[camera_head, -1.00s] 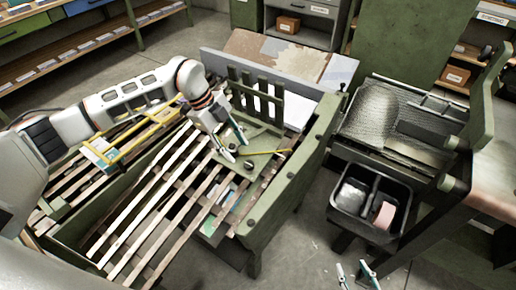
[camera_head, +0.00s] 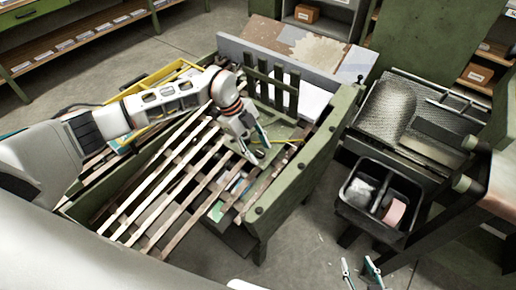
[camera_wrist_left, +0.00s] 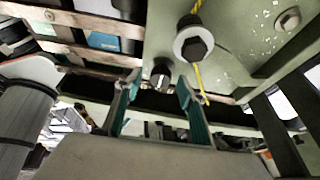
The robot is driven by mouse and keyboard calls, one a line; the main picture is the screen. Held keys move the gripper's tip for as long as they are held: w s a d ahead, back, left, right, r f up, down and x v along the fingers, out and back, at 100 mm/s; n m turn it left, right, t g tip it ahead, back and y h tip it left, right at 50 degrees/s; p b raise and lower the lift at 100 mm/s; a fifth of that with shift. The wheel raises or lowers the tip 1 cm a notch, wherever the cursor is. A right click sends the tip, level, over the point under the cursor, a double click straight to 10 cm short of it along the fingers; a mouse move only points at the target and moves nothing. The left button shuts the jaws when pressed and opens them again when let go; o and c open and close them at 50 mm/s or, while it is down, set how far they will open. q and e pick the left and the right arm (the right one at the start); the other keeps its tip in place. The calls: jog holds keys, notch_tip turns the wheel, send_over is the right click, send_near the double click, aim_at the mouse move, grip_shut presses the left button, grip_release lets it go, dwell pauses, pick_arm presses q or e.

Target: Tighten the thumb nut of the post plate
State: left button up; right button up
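A green plate (camera_head: 284,131), which looks like the post plate, lies at the far end of the slatted frame. In the left wrist view the plate (camera_wrist_left: 235,65) carries a dark hex-headed bolt on a pale washer (camera_wrist_left: 193,43) and a small metal knob (camera_wrist_left: 160,73). I cannot tell for sure which is the thumb nut. My left gripper (camera_head: 259,146) is low at the plate. Its two teal-lined fingers (camera_wrist_left: 157,103) are apart, with the small knob showing between their tips; contact cannot be seen. My right gripper (camera_head: 360,273) is open and empty over the floor at the bottom.
Wooden slats (camera_head: 170,190) span the green frame below my left arm. Green upright bars (camera_head: 272,85) stand behind the plate, and a yellow cord (camera_wrist_left: 199,78) hangs beside the bolt. A black two-part bin (camera_head: 378,199) and a mesh-topped bench (camera_head: 400,110) stand to the right.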

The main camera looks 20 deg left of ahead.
pick_arm(q)
jog(key=c, duration=1.1)
